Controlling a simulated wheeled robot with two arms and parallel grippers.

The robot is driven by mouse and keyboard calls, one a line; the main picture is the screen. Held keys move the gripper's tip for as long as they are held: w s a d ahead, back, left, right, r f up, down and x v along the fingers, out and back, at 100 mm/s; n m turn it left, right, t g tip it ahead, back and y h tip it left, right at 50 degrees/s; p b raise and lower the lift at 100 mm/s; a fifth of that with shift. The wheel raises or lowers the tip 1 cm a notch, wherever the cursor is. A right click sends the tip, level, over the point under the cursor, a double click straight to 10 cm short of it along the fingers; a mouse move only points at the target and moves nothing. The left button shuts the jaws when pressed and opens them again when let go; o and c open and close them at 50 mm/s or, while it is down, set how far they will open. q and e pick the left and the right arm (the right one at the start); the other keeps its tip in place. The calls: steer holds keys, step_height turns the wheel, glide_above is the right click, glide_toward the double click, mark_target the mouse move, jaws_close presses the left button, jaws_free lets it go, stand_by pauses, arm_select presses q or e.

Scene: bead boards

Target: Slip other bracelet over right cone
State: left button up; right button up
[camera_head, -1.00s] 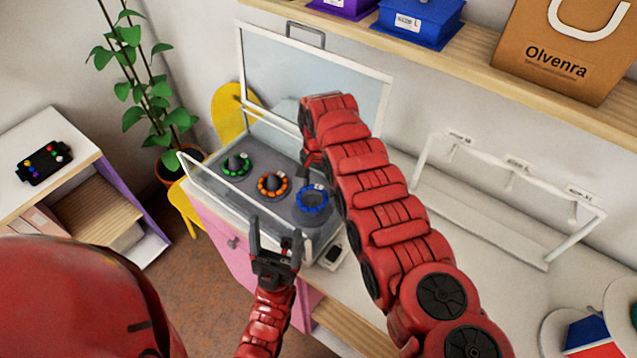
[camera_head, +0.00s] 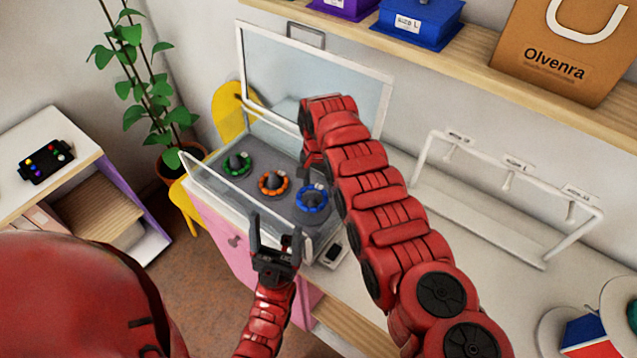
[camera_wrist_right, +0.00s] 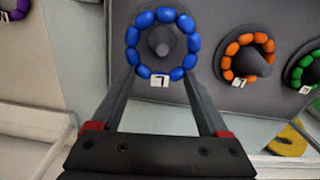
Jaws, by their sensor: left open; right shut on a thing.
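The blue bracelet (camera_head: 312,211) carries a white L tag. It also shows in the right wrist view (camera_wrist_right: 133,36), where the right grey cone (camera_wrist_right: 163,42) stands inside its ring. I cannot tell whether the bracelet touches the tray floor. My right gripper (camera_wrist_right: 160,76) is shut on the blue bracelet, with a finger at each side of its near part; in the head view my right arm hides most of this gripper. An orange bracelet (camera_head: 261,184) rings the middle cone, and a green bracelet (camera_head: 226,167) rings the left cone. My left gripper (camera_head: 276,240) is open and empty in front of the case.
The cones stand in a glass-sided case with a raised clear lid (camera_head: 345,80). A white rack (camera_head: 500,200) with labelled pegs stands to the right. A purple bracelet (camera_wrist_right: 15,10) shows at the wrist view's corner. A shelf (camera_head: 470,75) runs above.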

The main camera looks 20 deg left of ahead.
steer(key=shift+f+b, duration=0.3)
steer(key=shift+b, duration=0.3)
stand_by(0.9)
steer(key=o, duration=1.2)
steer(key=shift+r, duration=0.1)
steer(key=shift+r+p, duration=1.15)
steer(key=shift+r, duration=0.35)
steer(key=shift+r+p, duration=0.45)
steer(key=shift+r, duration=2)
